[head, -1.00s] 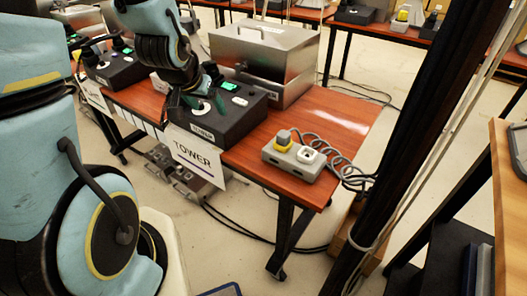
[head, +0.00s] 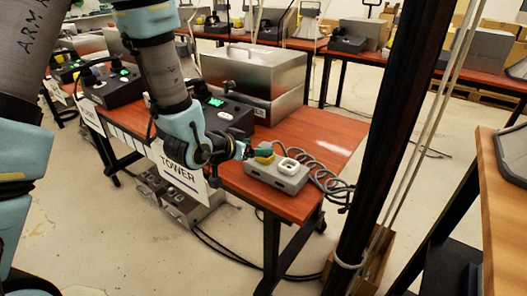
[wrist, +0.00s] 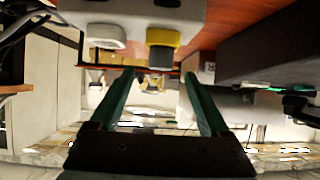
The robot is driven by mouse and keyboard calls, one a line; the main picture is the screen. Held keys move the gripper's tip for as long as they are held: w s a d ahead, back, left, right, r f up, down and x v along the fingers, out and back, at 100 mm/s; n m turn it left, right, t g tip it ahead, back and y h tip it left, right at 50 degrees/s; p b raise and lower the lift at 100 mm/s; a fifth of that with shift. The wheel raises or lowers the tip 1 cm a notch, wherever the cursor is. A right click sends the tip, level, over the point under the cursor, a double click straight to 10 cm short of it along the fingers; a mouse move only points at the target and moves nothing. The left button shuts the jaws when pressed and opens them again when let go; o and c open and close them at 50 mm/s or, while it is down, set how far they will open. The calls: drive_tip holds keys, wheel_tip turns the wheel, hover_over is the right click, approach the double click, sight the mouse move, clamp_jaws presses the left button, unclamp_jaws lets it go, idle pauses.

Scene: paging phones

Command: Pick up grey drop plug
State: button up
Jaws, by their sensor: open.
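The grey drop plug (wrist: 162,56) sits in a yellow socket (wrist: 165,38) on the grey outlet box (head: 262,175). Beside it on the box is a white socket (head: 290,168), also in the wrist view (wrist: 98,36). In the head view my gripper (head: 261,153) is at the plug, hiding most of it; the yellow part (head: 265,160) still shows. In the wrist view my gripper (wrist: 158,76) is open, its green fingers apart, with the plug lined up between the fingertips. I cannot tell whether the fingers touch it.
The box stands on the red-brown table (head: 330,140) near its front edge, with a coiled grey cable (head: 325,178) to its right. A black phone unit (head: 228,115) and a silver metal case (head: 255,80) stand behind. A dark post (head: 385,150) rises right of the table.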

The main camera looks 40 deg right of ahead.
sight(265, 145)
drive_tip(key=shift+p+x, duration=0.95)
drive_tip(key=shift+x, duration=1.8)
clamp_jaws()
